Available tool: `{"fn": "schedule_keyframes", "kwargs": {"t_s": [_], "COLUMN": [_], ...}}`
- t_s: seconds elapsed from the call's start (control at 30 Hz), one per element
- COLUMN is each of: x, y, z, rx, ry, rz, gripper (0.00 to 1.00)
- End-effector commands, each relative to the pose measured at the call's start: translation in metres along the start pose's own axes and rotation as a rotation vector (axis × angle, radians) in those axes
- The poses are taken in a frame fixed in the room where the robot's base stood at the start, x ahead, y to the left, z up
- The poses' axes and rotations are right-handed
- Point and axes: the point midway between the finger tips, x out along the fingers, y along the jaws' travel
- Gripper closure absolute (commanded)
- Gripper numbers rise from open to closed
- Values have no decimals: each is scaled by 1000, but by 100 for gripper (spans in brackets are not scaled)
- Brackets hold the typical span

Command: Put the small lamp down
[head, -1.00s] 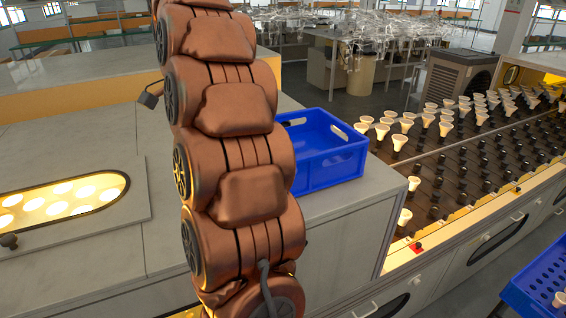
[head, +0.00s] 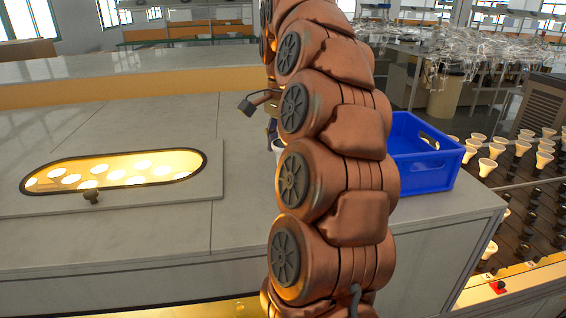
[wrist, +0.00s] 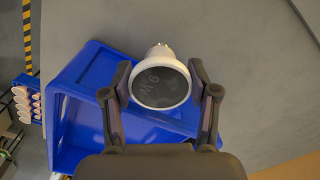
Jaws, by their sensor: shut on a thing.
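The small lamp (wrist: 160,88) is white, with a round grey face marked "9W" turned toward the wrist camera and a narrower base pointing away. My gripper (wrist: 160,68) is shut on it, one dark finger on each side. In the wrist view the lamp overlaps the rim of the blue crate and the grey counter top (wrist: 235,60). Its height above the counter is unclear. In the head view my arm hides most of the gripper; a small white bit (head: 277,145), probably the lamp, shows at the arm's left edge, over the counter.
The blue crate (head: 425,175) stands on the counter, right of my arm. A lit oval window (head: 115,172) with glowing lamps and a dark knob is at left. The counter between window and arm is clear. A rack of white lamps (head: 515,150) stands at right.

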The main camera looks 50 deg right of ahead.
Motion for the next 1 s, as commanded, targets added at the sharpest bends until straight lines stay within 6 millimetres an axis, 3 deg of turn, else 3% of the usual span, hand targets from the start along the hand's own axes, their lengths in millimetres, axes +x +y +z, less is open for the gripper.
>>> {"fn": "schedule_keyframes", "kwargs": {"t_s": [0.03,0.4,0.87,0.9,1.0], "x": [9,29,35,33,33], "y": [-1,1,0,0,0], "z": [1,1,0,0,0], "rx": [-2,-1,-1,-1,-1], "ry": [-1,-3,-1,-1,-1], "rz": [-1,4,1,1,1], "gripper": [76,76,76,37,26]}}
